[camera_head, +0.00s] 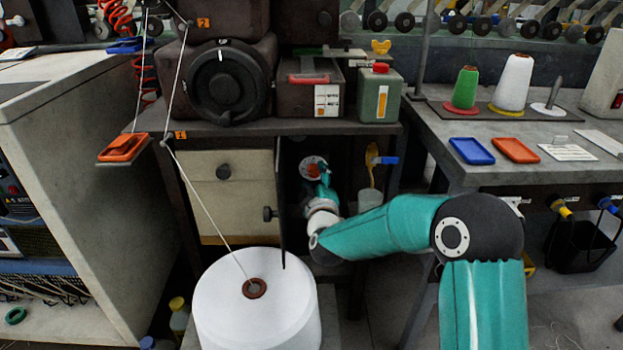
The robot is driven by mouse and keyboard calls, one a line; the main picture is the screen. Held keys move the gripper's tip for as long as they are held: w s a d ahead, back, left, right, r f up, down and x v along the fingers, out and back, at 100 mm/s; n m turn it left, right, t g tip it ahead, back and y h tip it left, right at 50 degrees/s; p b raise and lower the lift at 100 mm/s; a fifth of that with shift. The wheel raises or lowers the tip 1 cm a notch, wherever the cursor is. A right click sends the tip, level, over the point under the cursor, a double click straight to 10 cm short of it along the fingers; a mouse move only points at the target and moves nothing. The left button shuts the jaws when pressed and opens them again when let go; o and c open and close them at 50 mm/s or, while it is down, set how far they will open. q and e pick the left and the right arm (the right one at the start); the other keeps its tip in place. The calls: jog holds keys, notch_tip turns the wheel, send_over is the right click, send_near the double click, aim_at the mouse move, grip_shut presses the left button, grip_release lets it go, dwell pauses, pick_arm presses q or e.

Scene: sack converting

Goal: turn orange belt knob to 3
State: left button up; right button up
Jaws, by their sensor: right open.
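The orange belt knob (312,171) sits on a round white dial (305,164) inside the dark recess under the machine bench. The dial's numbers are too small to read, and I cannot tell the knob's setting. My right arm reaches in from the lower right. My right gripper (323,180) is open, at the knob's right side and partly in front of it. I cannot tell whether its fingers touch the knob. My left gripper is not in view.
A cabinet door (228,190) with dark knobs stands left of the recess. A large white thread cone (260,305) stands in front, its thread running up. A blue-handled tap (384,160) and a cup (370,199) are close right of the gripper. The bench edge (290,127) overhangs.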

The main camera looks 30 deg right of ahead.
jog(key=shift+x, duration=0.9)
jog(key=c, duration=1.1)
jog(key=shift+a, duration=0.25)
jog(key=shift+d, duration=0.1)
